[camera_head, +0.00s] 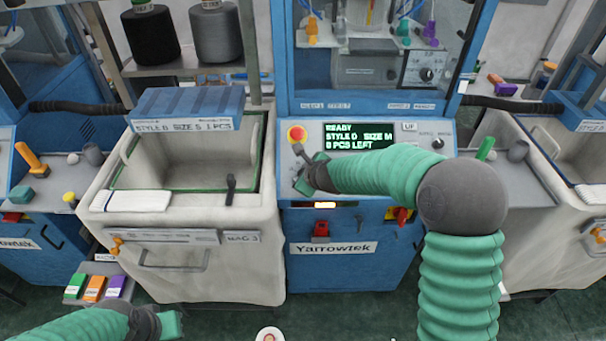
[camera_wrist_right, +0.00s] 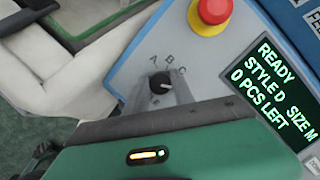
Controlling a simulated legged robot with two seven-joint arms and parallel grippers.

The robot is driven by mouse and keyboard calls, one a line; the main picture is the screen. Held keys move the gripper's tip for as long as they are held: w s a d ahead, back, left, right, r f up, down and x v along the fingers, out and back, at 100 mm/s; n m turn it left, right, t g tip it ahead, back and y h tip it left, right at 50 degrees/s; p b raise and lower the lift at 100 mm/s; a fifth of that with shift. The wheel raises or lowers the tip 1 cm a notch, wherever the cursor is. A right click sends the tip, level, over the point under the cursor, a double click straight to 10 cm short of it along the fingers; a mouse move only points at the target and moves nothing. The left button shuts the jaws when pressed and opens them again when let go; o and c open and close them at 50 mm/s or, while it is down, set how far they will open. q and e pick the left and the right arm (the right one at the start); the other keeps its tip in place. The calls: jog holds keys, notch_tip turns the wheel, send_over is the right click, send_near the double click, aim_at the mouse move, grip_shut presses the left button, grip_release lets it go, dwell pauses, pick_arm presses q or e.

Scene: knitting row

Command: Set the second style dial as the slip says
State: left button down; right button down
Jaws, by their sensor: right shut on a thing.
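A black style dial (camera_wrist_right: 160,82) with letters A, B and C around it sits on the middle machine's panel in the wrist view. My right gripper (camera_wrist_right: 160,97) is shut on this dial; its fingers and body hide the lower side. I cannot tell which letter the dial points to. In the head view my right gripper (camera_head: 305,180) covers the dial. The screen (camera_head: 358,136) reads READY, STYLE D, SIZE M, 0 PCS LEFT. My left gripper (camera_head: 168,325) is low at the bottom left.
A red stop button (camera_head: 297,134) on a yellow base sits just above the dial. A grey-white bin (camera_head: 200,255) stands left of the machine, with a dark handle (camera_head: 231,190) on its rim. Another dark knob (camera_head: 437,143) is right of the screen.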

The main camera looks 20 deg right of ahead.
jog(key=c, duration=1.1)
grip_release()
jog(key=shift+o, duration=0.2)
jog(key=shift+s+r, duration=0.2)
jog(key=shift+r, duration=0.1)
jog(key=p+v, duration=0.3)
jog(key=v, duration=1.3)
jog(key=shift+s+d+f, duration=0.1)
jog(key=shift+d, duration=0.05)
